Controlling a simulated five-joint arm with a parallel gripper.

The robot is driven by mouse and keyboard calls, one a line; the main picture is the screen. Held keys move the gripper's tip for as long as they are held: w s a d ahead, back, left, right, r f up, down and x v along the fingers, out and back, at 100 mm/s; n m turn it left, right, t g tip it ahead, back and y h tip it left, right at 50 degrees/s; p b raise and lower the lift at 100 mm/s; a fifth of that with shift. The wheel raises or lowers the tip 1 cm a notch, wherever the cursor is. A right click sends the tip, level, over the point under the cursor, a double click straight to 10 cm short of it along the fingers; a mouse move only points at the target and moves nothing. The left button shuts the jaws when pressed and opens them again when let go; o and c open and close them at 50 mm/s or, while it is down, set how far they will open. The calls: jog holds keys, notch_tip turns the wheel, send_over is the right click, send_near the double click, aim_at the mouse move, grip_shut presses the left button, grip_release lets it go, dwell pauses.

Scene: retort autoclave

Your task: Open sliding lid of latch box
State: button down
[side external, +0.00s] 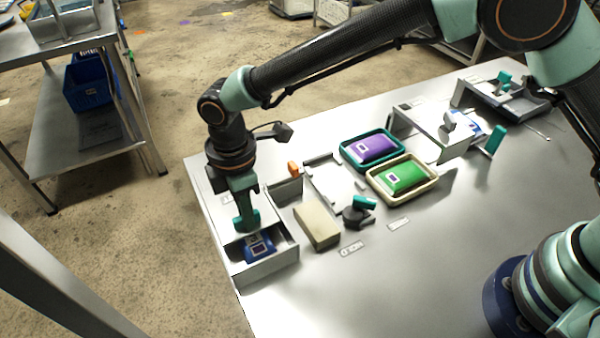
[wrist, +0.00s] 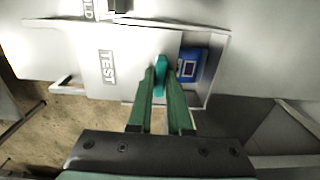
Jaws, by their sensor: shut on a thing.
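The latch box (side external: 268,271) is a grey metal box at the left end of the bench. Its flat sliding lid (wrist: 85,62) carries a TEST label and lies left of the opening in the wrist view. The opening shows a blue pouch (side external: 259,246) inside, seen also in the wrist view (wrist: 190,66). My gripper (wrist: 160,90) is shut on the lid's teal handle (wrist: 160,72), which stands upright beside the opening. In the side view my gripper (side external: 246,222) points straight down over the box and mostly hides the handle.
A beige block (side external: 317,226) and a dark clamp with a teal knob (side external: 362,203) stand right of the box. An orange-tipped latch part (side external: 293,169) is close behind. Trays with purple (side external: 373,148) and green pouches (side external: 404,177) lie farther back. The front bench is clear.

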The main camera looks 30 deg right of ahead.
jog(key=w, duration=0.6)
jog(key=shift+w+r, duration=0.1)
jog(key=shift+w, duration=0.2)
jog(key=shift+a, duration=0.1)
jog(key=c, duration=0.8)
grip_release()
jog(key=shift+c, duration=0.2)
notch_tip(320, 180, up, 12)
